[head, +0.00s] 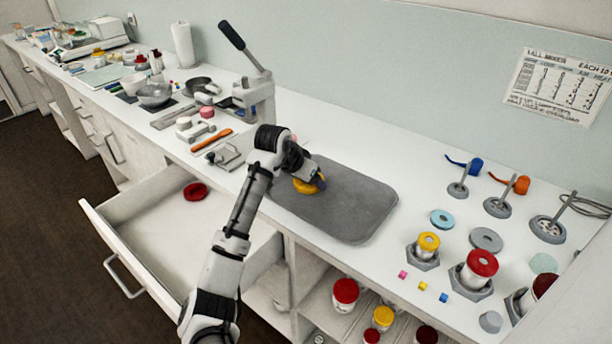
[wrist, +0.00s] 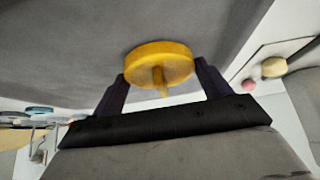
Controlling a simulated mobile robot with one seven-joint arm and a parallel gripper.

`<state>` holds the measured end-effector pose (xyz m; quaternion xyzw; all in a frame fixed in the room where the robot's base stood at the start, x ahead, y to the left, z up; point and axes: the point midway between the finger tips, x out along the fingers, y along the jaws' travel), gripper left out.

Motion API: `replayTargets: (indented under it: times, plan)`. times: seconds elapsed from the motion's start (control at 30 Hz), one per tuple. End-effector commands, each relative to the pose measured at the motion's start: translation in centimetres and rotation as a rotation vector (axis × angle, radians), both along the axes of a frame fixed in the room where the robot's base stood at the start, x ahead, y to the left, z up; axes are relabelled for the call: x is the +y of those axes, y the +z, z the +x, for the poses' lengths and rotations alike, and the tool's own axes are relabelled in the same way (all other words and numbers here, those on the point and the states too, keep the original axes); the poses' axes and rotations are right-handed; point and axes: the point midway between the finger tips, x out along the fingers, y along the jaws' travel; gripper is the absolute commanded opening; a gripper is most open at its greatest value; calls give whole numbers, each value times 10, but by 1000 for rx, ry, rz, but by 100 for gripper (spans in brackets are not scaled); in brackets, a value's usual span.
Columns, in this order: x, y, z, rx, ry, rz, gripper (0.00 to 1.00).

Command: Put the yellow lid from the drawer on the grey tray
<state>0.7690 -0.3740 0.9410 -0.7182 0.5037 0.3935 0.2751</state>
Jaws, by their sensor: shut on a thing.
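The yellow lid (head: 306,186) is between the fingers of my gripper (head: 318,180), over the left part of the grey tray (head: 345,210). In the wrist view the yellow lid (wrist: 158,65) shows its round disc and a small stem, with one dark finger of my gripper (wrist: 160,82) on each side. The grey surface of the tray (wrist: 60,50) lies behind it. I cannot tell whether the lid touches the tray. The drawer (head: 150,235) is pulled open at the lower left, with a red lid (head: 195,191) inside it.
A lever press (head: 258,95) stands behind the tray. An orange-handled tool (head: 211,140) lies to the left. Jars on hex bases, such as the red-lidded one (head: 480,265), and stamps stand at the right. The right half of the tray is bare. Open shelves below hold jars (head: 345,292).

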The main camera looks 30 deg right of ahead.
Motion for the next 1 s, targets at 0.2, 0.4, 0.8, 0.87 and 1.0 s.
replayTargets:
  times: [0.2, 0.4, 0.8, 0.87, 1.0]
  plan:
    - [0, -3, 0, -1, 1, -1, 55]
    - [0, -6, 0, -1, 1, -1, 79]
    - [0, -5, 0, -1, 1, -1, 98]
    - [0, -3, 0, -2, 1, 0, 98]
    - [6, 7, -1, -3, 0, -2, 98]
